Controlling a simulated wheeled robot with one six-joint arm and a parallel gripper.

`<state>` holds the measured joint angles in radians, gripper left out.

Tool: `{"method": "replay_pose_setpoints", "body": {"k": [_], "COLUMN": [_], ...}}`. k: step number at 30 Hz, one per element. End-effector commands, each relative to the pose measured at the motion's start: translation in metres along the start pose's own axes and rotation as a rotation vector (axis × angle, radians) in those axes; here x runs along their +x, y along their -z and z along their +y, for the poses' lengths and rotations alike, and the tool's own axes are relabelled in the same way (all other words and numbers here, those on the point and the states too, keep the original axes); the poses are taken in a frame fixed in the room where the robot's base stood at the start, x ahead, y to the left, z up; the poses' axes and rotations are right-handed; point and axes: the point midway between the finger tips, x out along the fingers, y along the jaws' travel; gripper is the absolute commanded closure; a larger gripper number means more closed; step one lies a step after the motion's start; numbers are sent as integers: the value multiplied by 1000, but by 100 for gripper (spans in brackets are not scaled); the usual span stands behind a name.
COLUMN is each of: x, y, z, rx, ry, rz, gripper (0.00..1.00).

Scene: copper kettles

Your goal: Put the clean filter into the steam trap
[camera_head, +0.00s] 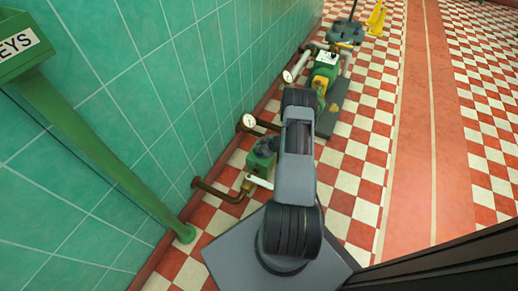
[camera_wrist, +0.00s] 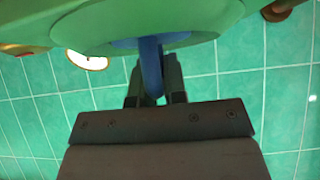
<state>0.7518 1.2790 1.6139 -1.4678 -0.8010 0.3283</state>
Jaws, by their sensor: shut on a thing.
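In the wrist view my gripper (camera_wrist: 156,88) is shut on a narrow blue piece (camera_wrist: 151,62). The blue piece runs up from between the fingers to the underside of a large rounded green body (camera_wrist: 190,42), where a blue patch shows around its end. I cannot tell whether the blue piece is the filter or how deep it sits. In the head view the steam trap looks to be the green box-like unit (camera_head: 259,161) with a dark top at the wall, partly hidden by my arm. My gripper is hidden behind my arm there.
Brown pipes (camera_head: 216,194) and a gauge (camera_head: 249,121) stand by the green tiled wall (camera_head: 150,100). A green and yellow pump (camera_head: 325,70) stands farther back. A green post (camera_head: 110,160) is at the left.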

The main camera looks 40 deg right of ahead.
Motion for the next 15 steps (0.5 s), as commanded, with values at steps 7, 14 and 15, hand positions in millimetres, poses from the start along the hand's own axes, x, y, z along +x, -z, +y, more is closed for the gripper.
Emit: {"method": "replay_pose_setpoints", "body": {"k": [7, 14, 15], "x": [3, 2, 2], "y": [-3, -3, -3], "z": [0, 0, 0], "rx": [0, 0, 0], "ry": [0, 0, 0], "rz": [0, 0, 0], "gripper": [86, 64, 62]}}
